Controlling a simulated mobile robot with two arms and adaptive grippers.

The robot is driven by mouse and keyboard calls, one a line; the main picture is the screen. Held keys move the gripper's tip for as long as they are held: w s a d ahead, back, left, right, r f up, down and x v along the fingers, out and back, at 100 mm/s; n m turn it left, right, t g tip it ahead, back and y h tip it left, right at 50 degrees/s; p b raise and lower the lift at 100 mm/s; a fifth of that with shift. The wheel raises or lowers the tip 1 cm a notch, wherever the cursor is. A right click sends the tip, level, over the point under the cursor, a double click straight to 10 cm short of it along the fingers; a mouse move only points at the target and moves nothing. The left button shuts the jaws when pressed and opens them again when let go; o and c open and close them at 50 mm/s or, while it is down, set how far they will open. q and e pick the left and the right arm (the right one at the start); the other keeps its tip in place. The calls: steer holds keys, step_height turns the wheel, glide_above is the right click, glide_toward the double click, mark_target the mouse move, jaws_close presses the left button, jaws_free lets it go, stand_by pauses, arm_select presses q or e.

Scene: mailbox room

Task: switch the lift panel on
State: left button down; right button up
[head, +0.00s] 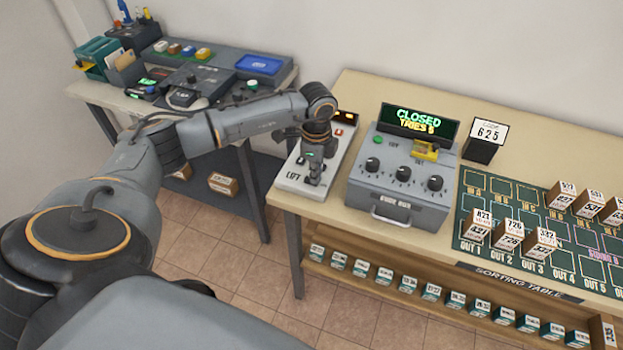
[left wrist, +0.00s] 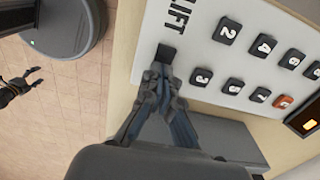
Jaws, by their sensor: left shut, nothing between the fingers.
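The lift panel (head: 290,180) is a pale plate lettered LIFT on the left end of the sorting table. It also shows in the left wrist view (left wrist: 190,62), with several dark numbered keys, one red-orange key (left wrist: 283,101) and a small dark square part (left wrist: 165,53) beside the lettering. My left gripper (head: 316,180) is shut and empty, pointing down over the near part of the panel. In the left wrist view its fingertips (left wrist: 159,70) are at or just over the dark square part. I cannot tell whether they touch.
A grey control box (head: 403,180) with knobs and a CLOSED display stands right of the panel. A small 625 sign (head: 487,138) and a sorting mat (head: 515,195) with boxes lie farther right. A side table (head: 110,95) with equipment stands at the left.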

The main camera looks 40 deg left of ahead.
arm_select(q)
step_height(320, 180, up, 7)
steer(key=p, duration=0.5)
stand_by(0.4)
stand_by(0.4)
steer(key=shift+f, duration=0.1)
